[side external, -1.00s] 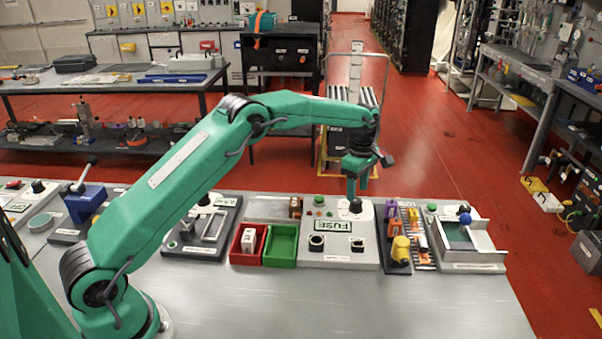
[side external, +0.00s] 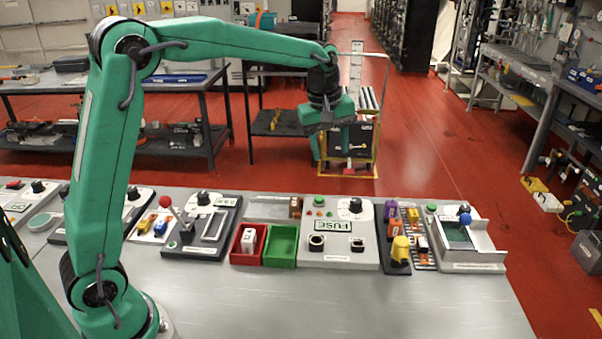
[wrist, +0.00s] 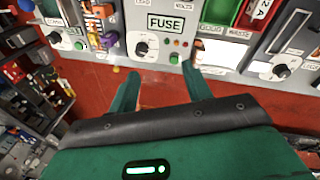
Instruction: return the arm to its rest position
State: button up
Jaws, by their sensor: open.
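My gripper (side external: 333,162) is raised in the air behind the far edge of the bench in the side external view, well clear of everything on it. In the wrist view, its two green fingers (wrist: 160,92) are spread apart with nothing between them. My arm is bent, with its upper part almost upright and its forearm reaching level to the right. The grey fuse panel (side external: 338,256) stands on the bench below and in front of the gripper, and its FUSE label also shows in the wrist view (wrist: 172,23).
A red bin (side external: 236,259) holding a white piece and a green bin (side external: 281,246) stand left of the fuse panel. A black rack with a yellow piece (side external: 400,250) and a tray with a blue knob (side external: 465,219) stand right. The bench front (side external: 330,300) is clear.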

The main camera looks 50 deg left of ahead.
jog(key=s+r+m+t, duration=0.1)
jog(key=s+r+m, duration=0.2)
jog(key=s, duration=0.5)
jog(key=s+r+m+t, duration=0.15)
jog(key=s+m, duration=0.25)
jog(key=s, duration=0.4)
jog(key=s+f+m, duration=0.3)
jog(key=s+m, duration=0.2)
jog(key=s, duration=0.7)
jog(key=shift+s+d+f+m+t, duration=0.15)
jog(key=shift+d+f+m+t, duration=0.05)
jog(key=shift+f+m+t, duration=0.2)
